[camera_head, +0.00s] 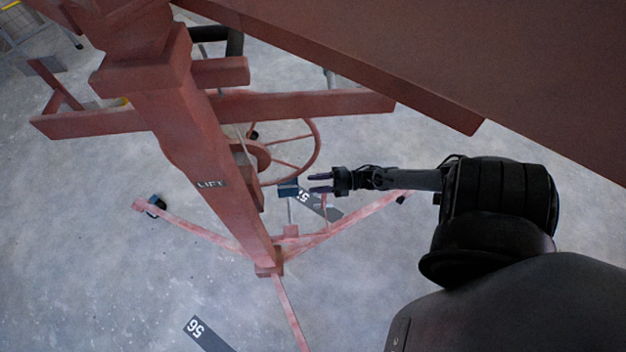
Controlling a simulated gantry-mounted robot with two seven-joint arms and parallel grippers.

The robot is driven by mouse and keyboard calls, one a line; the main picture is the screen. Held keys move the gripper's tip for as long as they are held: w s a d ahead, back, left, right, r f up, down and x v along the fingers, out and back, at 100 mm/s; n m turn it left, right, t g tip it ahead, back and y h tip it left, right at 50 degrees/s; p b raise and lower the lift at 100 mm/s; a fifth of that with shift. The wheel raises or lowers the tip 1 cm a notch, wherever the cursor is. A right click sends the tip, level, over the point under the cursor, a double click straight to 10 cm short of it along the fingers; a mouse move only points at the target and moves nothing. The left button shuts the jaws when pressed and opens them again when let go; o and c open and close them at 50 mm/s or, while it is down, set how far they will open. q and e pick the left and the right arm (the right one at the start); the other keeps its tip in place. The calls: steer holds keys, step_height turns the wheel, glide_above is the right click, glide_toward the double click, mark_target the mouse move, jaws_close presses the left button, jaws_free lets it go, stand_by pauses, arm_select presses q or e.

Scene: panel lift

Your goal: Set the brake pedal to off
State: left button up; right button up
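The red panel lift (190,135) stands left of centre, its mast marked "LIFT". A small dark blue block (288,188) shows beside the mast, below the rim of the red wheel (316,150); it may be the brake pedal, but I cannot tell for sure, nor its setting. My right gripper (318,182) comes in from the right, its fingers pointing left at the block. The fingers are apart with nothing between them. The tips look close to the block; whether they touch it is unclear. My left gripper is not in view.
A large red beam (400,60) crosses the upper right. A red crossbar (330,104) runs above the wheel. Red base legs (205,228) with casters spread over the grey floor. Floor labels (205,332) lie flat. Open floor shows at lower left.

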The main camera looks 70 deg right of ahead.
mark_target(285, 187)
steer(key=shift+w, duration=0.1)
steer(key=b+x, duration=0.2)
steer(key=x, duration=0.8)
steer(key=shift+w+a+f, duration=0.1)
steer(key=shift+w+a, duration=0.2)
steer(key=shift+f+b, duration=0.15)
steer(key=shift+b, duration=0.2)
steer(key=shift+d, duration=0.15)
